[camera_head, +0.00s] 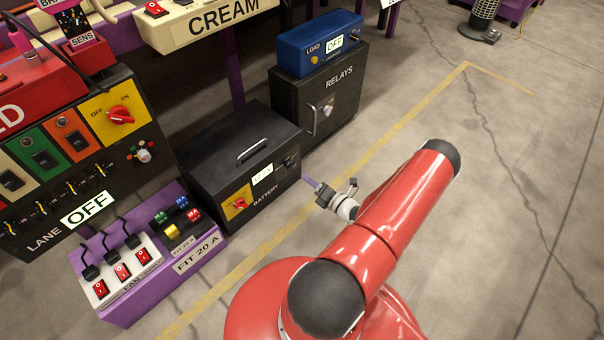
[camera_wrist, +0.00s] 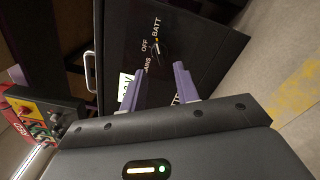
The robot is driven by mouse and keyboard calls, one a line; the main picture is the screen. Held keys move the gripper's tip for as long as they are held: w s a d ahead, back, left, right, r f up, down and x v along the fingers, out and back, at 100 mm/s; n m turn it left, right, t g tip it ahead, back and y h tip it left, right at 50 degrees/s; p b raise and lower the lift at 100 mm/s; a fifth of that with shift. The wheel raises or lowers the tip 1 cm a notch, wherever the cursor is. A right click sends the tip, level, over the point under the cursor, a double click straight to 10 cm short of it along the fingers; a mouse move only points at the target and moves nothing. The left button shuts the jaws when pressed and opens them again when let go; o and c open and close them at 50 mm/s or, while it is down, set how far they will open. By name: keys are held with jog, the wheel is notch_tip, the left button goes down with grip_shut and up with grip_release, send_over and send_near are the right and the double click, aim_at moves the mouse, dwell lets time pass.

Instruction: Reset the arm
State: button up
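My red arm (camera_head: 400,210) reaches out over the floor from the lower middle of the head view. My gripper (camera_head: 308,181) is just in front of the right end of the black BATTERY box (camera_head: 205,150). In the wrist view its two purple fingers (camera_wrist: 158,72) stand apart with nothing seen between them, so it is open. Beyond the fingertips is a small selector knob (camera_wrist: 155,46) on a black face, lettered BATT, OFF and MAINS. The fingers look clear of the knob, but the exact gap is hard to tell. A white label is partly hidden behind one finger.
The RELAYS cabinet (camera_head: 292,101) carries a blue LOAD box (camera_head: 318,40) reading OFF. A purple FIT 20 A switch box (camera_head: 123,306) and a LANE panel (camera_head: 115,165) reading OFF stand left. Open concrete floor (camera_head: 500,200) with a yellow line (camera_head: 400,120) lies right.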

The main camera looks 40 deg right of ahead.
jog(key=shift+s, duration=0.65)
jog(key=shift+r, duration=0.1)
